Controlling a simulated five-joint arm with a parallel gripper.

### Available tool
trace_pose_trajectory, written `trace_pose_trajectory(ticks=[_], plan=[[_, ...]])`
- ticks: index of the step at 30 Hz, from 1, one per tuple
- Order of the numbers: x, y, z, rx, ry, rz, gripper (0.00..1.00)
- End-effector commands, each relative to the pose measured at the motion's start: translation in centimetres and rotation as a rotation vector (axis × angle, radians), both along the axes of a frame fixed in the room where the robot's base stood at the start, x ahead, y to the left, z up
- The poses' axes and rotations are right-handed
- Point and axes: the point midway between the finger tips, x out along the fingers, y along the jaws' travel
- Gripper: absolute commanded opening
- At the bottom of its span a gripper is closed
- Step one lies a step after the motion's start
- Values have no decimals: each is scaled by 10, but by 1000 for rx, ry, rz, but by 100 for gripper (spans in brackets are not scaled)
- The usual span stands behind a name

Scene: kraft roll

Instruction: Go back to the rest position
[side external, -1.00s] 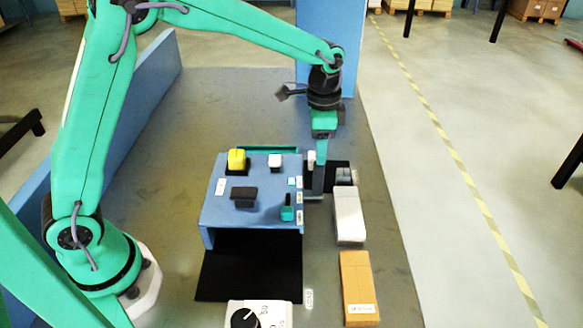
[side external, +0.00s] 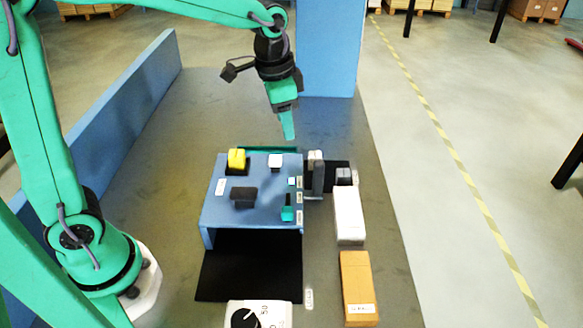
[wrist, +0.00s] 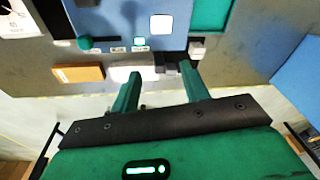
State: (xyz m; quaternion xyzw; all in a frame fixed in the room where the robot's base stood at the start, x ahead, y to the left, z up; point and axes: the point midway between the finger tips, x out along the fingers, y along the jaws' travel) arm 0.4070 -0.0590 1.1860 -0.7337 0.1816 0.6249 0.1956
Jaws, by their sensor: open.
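My gripper (side external: 287,135) hangs in the air above and behind the blue control stand (side external: 222,210), apart from everything. In the wrist view its two green fingers (wrist: 160,75) stand apart with nothing between them. The blue stand carries a yellow block (side external: 237,159), a white button (side external: 275,161), a black handle (side external: 244,197) and a small green knob lever (side external: 288,212). No marker of the rest position shows.
Right of the stand are a grey upright piece (side external: 315,172), a white box (side external: 348,216) and a brown box (side external: 358,288). A white dial unit (side external: 258,314) stands in front. Blue walls rise at left (side external: 120,120) and behind (side external: 330,50). Open air surrounds my gripper.

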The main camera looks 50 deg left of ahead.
Motion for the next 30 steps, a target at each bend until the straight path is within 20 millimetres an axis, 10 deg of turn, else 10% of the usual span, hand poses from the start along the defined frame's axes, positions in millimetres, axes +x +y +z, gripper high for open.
trace_pose_trajectory(ticks=[15, 30], plan=[[-91, 35, 42, -62, -158, 253, 45], [-169, 56, 38, -134, -297, 476, 45]])
